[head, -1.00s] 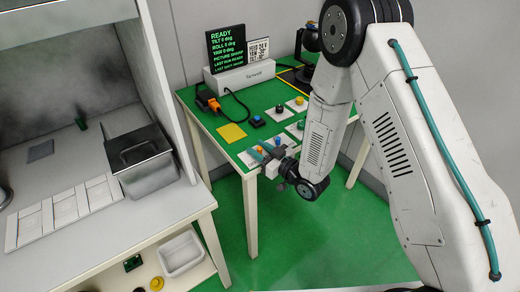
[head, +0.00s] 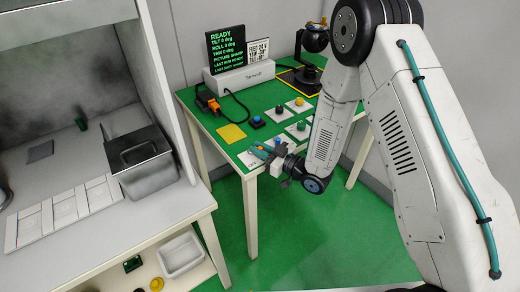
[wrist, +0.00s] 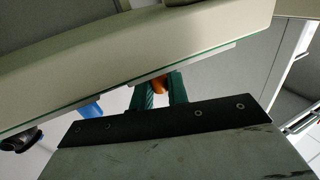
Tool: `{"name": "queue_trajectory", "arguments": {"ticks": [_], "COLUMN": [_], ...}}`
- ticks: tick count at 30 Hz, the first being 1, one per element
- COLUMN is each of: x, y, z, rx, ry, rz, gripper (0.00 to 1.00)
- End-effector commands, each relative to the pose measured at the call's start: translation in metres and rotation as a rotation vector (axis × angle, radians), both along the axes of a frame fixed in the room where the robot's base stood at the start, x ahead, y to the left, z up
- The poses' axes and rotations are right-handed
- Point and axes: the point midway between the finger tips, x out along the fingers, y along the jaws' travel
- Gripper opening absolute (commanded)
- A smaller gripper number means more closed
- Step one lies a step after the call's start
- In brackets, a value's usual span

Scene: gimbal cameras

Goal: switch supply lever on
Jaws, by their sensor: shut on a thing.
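My gripper (head: 271,153) is low over the front edge of the green table, at a white lever plate (head: 252,161). In the wrist view, the teal fingers of my gripper (wrist: 161,88) are closed around an orange lever knob (wrist: 158,85). A blue knob (wrist: 90,110) stands to its left there, apart from the fingers; it also shows in the head view (head: 277,141). In the head view my fingers and wrist cover much of the plate, so the lever's exact angle cannot be told.
The green table (head: 205,123) carries a display (head: 227,50), a white box (head: 240,76), a yellow pad (head: 231,133) and several buttons behind my gripper. A black gimbal stand (head: 308,75) is at the back right. A grey bench (head: 100,222) stands left.

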Motion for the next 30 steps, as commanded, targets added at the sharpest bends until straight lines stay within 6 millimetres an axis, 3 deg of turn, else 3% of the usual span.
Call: {"name": "queue_trajectory", "arguments": {"ticks": [2, 3, 5, 15, 30], "x": [0.001, 0.001, 0.001, -0.002, -0.043], "y": [-0.001, -0.001, -0.001, -0.004, -0.061], "z": [0.000, 0.000, 0.000, 0.000, 0.000], "rx": [-0.001, -0.001, -0.001, -0.001, -0.001], "ry": [-0.001, -0.001, -0.001, 0.001, 0.001], "rz": [-0.003, -0.003, -0.003, -0.003, -0.004], "gripper": [0.00, 0.21, 0.35, 0.35, 0.35]}}
